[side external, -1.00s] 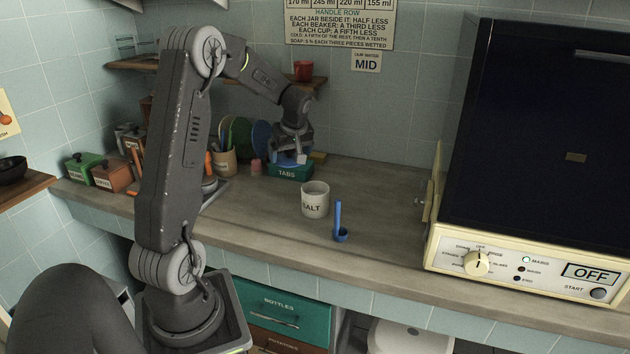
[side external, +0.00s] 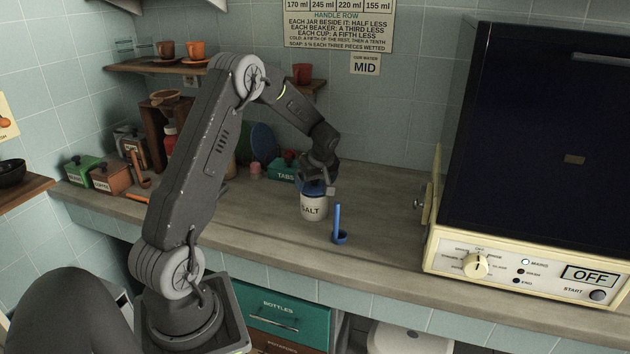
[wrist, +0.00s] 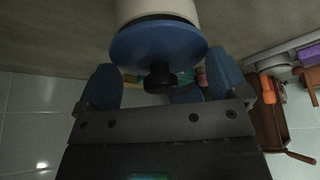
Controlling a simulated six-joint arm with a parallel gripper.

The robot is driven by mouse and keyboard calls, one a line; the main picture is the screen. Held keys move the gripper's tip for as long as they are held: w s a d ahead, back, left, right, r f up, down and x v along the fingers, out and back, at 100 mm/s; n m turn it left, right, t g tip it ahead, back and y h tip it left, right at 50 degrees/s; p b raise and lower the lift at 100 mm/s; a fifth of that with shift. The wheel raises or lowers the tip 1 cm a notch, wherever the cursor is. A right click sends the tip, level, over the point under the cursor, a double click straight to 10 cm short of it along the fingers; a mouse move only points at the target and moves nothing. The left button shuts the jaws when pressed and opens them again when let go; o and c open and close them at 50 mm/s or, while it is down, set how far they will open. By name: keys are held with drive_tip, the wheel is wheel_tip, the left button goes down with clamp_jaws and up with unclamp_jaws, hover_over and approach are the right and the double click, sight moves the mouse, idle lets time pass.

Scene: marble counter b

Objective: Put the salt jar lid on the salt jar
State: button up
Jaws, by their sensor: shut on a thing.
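The salt jar (side external: 314,208) is a white pot marked SALT, upright on the counter. The salt jar lid (side external: 312,188) is a blue disc at the jar's mouth. In the wrist view the lid (wrist: 135,49) has a black knob facing me, and the white jar (wrist: 155,9) is directly behind it. A dark band shows between lid and jar; I cannot tell whether the lid is fully seated. My gripper (side external: 318,182) is above the jar, its blue-padded fingers either side of the lid. It is shut on the lid; the wrist view also shows the gripper (wrist: 165,75).
A blue scoop (side external: 341,238) stands just right of the jar. A teal TABS box (side external: 284,173) and a blue plate (side external: 263,142) are behind it. A large appliance (side external: 530,255) fills the right.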

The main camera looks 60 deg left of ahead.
drive_tip(key=shift+f, duration=0.15)
drive_tip(key=shift+f, duration=0.35)
drive_tip(key=shift+f, duration=0.1)
drive_tip(key=o, duration=0.6)
drive_tip(key=shift+c, duration=0.2)
